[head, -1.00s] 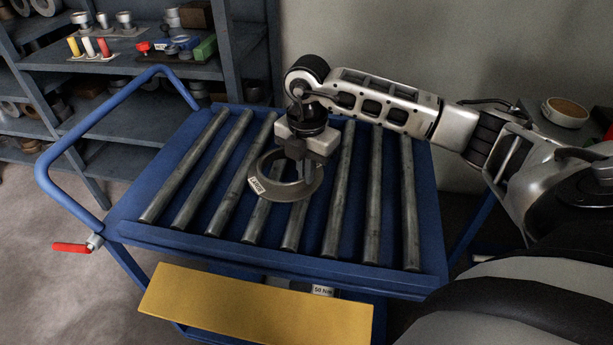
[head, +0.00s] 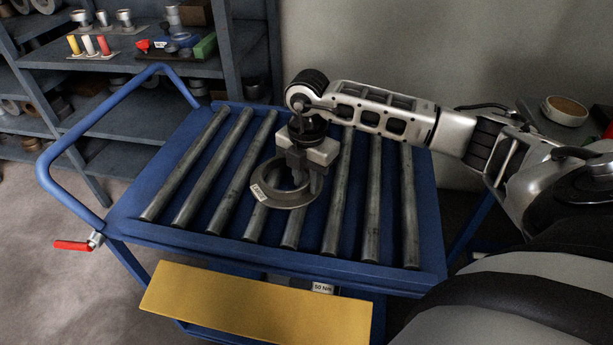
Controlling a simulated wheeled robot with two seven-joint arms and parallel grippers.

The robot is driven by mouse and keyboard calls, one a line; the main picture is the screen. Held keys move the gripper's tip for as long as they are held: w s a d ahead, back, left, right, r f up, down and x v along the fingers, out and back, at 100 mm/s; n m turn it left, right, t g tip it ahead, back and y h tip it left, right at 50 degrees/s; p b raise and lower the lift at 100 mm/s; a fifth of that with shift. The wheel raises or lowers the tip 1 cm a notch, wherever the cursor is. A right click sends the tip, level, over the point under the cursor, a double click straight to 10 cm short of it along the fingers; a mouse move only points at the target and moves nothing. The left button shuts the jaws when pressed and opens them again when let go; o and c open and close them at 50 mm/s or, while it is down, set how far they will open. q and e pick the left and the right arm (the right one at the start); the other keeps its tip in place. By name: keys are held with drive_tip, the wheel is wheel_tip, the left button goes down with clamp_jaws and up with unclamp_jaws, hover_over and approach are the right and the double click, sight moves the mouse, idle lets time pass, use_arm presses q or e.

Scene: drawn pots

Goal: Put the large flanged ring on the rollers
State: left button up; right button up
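The large flanged ring (head: 259,197) is grey metal with a small white label on its left side. It lies flat on the middle rollers (head: 247,222) of the blue cart. My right gripper (head: 307,183) points down over the ring's far right part. Its two fingers are spread apart with a gap between them, and they do not appear to clamp the ring. The gripper body hides the ring's far edge. My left gripper is not in the head view.
The blue cart (head: 180,236) has a raised rim and a push handle (head: 70,142) at left. A yellow panel (head: 255,305) is at its front. Shelves (head: 120,130) with small parts stand behind left. A round part (head: 565,110) sits at far right. Rollers on both sides are bare.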

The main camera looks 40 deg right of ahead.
use_arm(q)
drive_tip(key=shift+b, duration=0.45)
use_arm(e)
wheel_tip(320, 180, up, 12)
drive_tip(key=shift+r, duration=0.2)
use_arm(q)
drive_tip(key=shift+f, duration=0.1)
use_arm(e)
drive_tip(key=shift+f, duration=0.1)
wheel_tip(320, 180, down, 12)
drive_tip(key=shift+f+p, duration=0.1)
drive_tip(key=shift+p, duration=0.3)
wheel_tip(320, 180, up, 2)
drive_tip(key=shift+r, duration=0.3)
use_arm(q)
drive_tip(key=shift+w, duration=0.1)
